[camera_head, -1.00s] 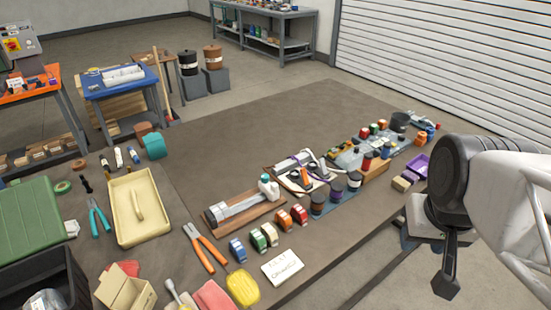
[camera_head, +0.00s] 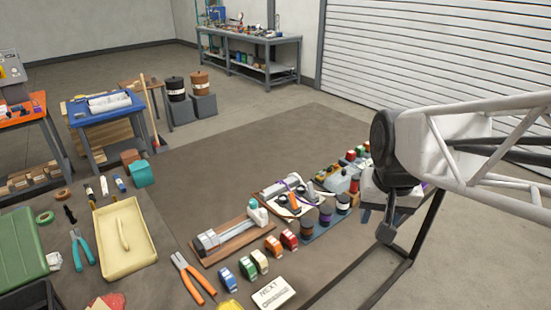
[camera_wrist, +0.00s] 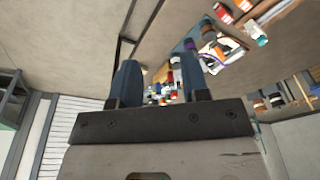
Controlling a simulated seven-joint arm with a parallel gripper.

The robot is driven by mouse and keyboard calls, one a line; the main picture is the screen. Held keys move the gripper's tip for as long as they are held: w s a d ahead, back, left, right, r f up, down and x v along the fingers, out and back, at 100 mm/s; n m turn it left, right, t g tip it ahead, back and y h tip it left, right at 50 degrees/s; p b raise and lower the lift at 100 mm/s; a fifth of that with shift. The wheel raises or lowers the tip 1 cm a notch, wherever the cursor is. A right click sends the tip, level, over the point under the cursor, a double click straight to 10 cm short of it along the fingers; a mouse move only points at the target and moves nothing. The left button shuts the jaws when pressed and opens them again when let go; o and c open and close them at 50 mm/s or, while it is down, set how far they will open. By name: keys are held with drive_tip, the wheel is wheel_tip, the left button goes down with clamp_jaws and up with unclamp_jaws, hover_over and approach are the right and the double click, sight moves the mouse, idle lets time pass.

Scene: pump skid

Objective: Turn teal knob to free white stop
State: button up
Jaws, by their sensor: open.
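The teal knob (camera_head: 253,203) sits on top of a small white stop (camera_head: 259,216) at the right end of a wooden board (camera_head: 232,242). A grey cylinder-like part (camera_head: 221,235) lies along the same board. In the wrist view a small teal and white piece (camera_wrist: 260,36), which looks like the knob and stop, shows at the upper right, well away from the fingers. My gripper (camera_wrist: 160,78) is open and empty, with two blue-grey fingers apart. In the head view my arm is at the right, past the knob, and its fingers cannot be made out.

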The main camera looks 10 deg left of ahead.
drive_tip(key=w+a+f, duration=0.1)
drive_tip(key=w+a, duration=0.5)
drive_tip(key=w, duration=0.3)
drive_tip(key=m+g, duration=0.2)
drive_tip(key=m, duration=0.1)
hover_over(253, 201)
drive_tip(key=f, duration=1.5)
drive_tip(key=shift+s+d+f, duration=0.2)
drive_tip(key=shift+d+f, duration=0.05)
drive_tip(key=shift+d, duration=0.05)
drive_tip(key=shift+w+a+f, duration=0.15)
drive_tip(key=shift+a+f, duration=0.1)
drive_tip(key=shift+a, duration=0.15)
drive_tip(key=shift+f, duration=0.1)
drive_tip(key=shift+d+f, duration=0.15)
drive_tip(key=shift+f, duration=3.7)
